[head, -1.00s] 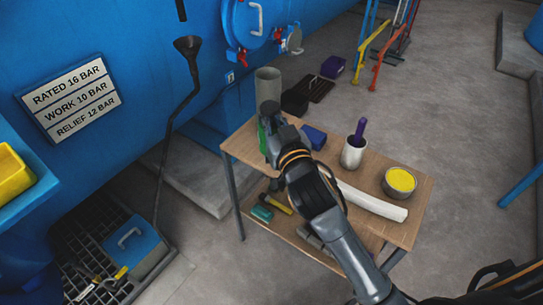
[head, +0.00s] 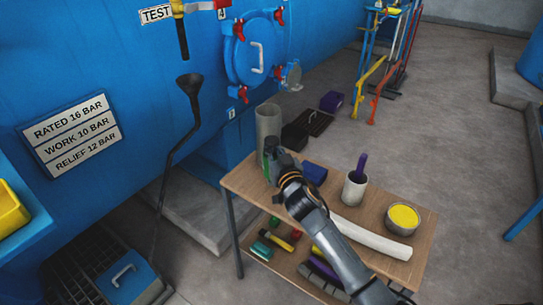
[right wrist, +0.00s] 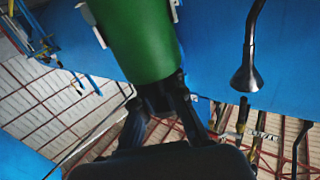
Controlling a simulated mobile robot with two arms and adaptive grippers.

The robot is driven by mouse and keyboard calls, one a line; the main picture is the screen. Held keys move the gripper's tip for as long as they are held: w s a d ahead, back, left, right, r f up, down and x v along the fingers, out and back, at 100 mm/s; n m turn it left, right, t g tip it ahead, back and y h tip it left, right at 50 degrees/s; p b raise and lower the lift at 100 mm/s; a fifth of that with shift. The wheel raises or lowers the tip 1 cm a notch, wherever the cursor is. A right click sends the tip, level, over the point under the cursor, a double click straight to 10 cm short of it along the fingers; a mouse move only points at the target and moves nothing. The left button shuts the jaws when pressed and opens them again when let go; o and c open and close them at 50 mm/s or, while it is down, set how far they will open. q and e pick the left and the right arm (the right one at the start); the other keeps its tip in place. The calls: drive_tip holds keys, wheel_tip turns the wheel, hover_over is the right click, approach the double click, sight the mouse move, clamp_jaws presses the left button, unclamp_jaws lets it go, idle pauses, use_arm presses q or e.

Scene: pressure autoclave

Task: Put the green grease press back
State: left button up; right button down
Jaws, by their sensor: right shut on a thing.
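My right gripper (head: 272,152) is shut on the green grease press (head: 266,166) above the far left corner of the wooden table. In the head view only a sliver of green shows beside the gripper. In the right wrist view the grease press (right wrist: 135,35) is a large green cylinder at the top, with pale pieces on its sides, held at the fingers (right wrist: 165,92). A grey upright cylinder (head: 268,122) shows just behind the gripper. Its lower part is hidden, so I cannot tell whether the press touches it. My left gripper is not in view.
The wooden table (head: 245,183) bears a blue block (head: 313,173), a white cup (head: 354,190) with a purple tool, a yellow-filled tin (head: 403,217) and a long white roll (head: 372,238). Several items lie on its lower shelf.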

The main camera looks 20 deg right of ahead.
drive_tip(key=shift+f+b, duration=0.3)
drive_tip(key=shift+f, duration=1.15)
drive_tip(key=shift+f, duration=0.2)
drive_tip(key=c, duration=1.4)
unclamp_jaws()
drive_tip(key=shift+r, duration=0.25)
drive_tip(key=shift+s+f, duration=0.15)
drive_tip(key=shift+s, duration=0.25)
drive_tip(key=s, duration=1.1)
drive_tip(key=shift+s+d, duration=0.15)
drive_tip(key=shift+d, duration=0.05)
